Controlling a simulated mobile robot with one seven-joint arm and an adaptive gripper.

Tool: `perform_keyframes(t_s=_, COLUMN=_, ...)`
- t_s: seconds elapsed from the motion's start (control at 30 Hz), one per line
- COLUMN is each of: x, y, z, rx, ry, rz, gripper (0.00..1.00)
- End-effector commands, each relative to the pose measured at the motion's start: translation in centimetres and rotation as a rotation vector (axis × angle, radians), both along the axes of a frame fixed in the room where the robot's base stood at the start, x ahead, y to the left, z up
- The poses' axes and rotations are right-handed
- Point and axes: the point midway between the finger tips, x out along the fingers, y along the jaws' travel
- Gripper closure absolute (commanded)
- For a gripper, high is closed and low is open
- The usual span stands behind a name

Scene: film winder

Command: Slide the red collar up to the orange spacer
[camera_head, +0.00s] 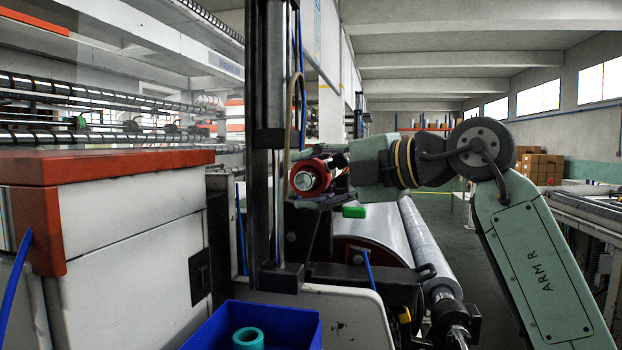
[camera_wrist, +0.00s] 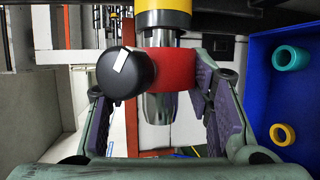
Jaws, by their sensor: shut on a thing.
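The red collar (camera_wrist: 178,72) sits around a metal shaft (camera_wrist: 157,105), with a black knob (camera_wrist: 126,74) bearing a white mark on its left side. The orange spacer (camera_wrist: 163,14), yellow-orange here, is at the top of the wrist view, farther along the shaft. A short bare strip of shaft shows between spacer and collar. My gripper (camera_wrist: 150,85) is shut on the red collar, with purple pads to either side. In the head view the red collar (camera_head: 318,167) shows around the shaft end, with my gripper (camera_head: 342,163) at its right; the spacer cannot be made out there.
A blue bin (camera_wrist: 262,100) at the right of the wrist view holds a teal ring (camera_wrist: 291,58) and a yellow ring (camera_wrist: 282,134). In the head view, a dark upright column (camera_head: 268,120) stands close left of the shaft. A large roller (camera_head: 425,245) lies below my arm.

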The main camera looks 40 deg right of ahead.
Motion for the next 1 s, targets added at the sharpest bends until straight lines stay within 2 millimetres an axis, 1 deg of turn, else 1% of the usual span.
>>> perform_keyframes(t_s=0.37, x=0.88, y=-0.98, z=0.01, rx=0.000, ry=0.000, rz=-0.001, gripper=0.82)
perform_keyframes(t_s=0.4, x=0.87, y=-0.96, z=0.01, rx=-0.001, ry=0.000, rz=-0.001, gripper=0.51)
perform_keyframes(t_s=0.73, x=0.84, y=-0.95, z=0.00, rx=-0.001, ry=0.000, rz=-0.001, gripper=0.30)
perform_keyframes(t_s=1.0, x=0.83, y=-0.97, z=-0.05, rx=0.000, ry=0.001, rz=-0.001, gripper=0.30)
